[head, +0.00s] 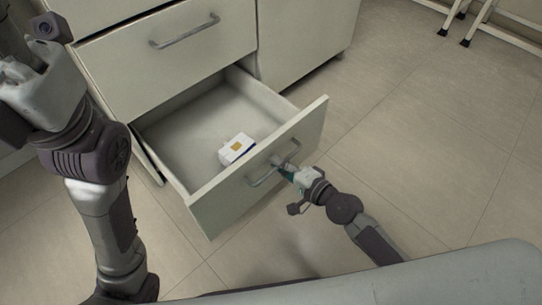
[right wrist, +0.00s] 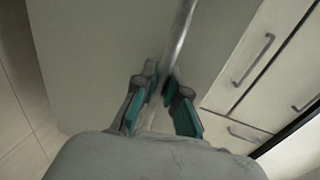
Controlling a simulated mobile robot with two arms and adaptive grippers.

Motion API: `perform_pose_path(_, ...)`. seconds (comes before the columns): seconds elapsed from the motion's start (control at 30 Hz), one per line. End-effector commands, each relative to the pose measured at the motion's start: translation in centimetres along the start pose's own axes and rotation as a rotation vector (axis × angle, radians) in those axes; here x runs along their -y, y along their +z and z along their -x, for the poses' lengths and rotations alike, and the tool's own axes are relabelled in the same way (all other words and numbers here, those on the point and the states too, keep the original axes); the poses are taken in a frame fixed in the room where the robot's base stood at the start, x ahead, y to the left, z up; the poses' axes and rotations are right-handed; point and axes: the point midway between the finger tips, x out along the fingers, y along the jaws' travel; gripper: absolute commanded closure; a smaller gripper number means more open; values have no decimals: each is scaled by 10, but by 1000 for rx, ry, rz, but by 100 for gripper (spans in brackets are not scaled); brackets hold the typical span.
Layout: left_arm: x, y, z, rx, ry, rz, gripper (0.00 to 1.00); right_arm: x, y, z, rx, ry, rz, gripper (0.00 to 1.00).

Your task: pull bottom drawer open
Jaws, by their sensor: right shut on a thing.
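The bottom drawer (head: 225,190) stands well open in the head view, pulled out from the pale cabinet. Its grey bar handle (head: 262,178) is on the front panel. My right gripper (head: 281,165) is at this handle and shut on it. In the right wrist view the right gripper's teal-padded fingers (right wrist: 160,90) close around the bar handle (right wrist: 181,35). A small white box with a yellow-orange square (head: 236,148) lies inside the drawer near the front. My left arm is raised at the left, and its fingers are not clearly visible.
A shut drawer with a bar handle (head: 185,35) is directly above the open one. Another cabinet section (head: 300,40) stands to its right. The tiled floor (head: 430,150) is clear to the right. White-legged furniture (head: 478,22) stands at the top right.

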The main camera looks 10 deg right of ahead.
Motion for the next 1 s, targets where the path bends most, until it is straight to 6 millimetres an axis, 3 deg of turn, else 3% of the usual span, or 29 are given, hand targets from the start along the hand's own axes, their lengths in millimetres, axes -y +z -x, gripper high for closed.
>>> perform_pose_path(0.5, 0, -8, -6, -28, -2, -1, 60, -2, 0, 7, 1, 1, -1, 100)
perform_pose_path(0.53, 0, -8, -6, -27, -2, -1, 60, -2, 0, 7, 1, 1, -1, 84)
perform_pose_path(0.67, 0, -7, -6, -25, -3, -1, 60, -2, 0, 7, 1, 1, 0, 63)
perform_pose_path(1.0, 1, -2, -2, -5, -5, -1, 60, -2, 0, 9, 0, 1, 0, 63)
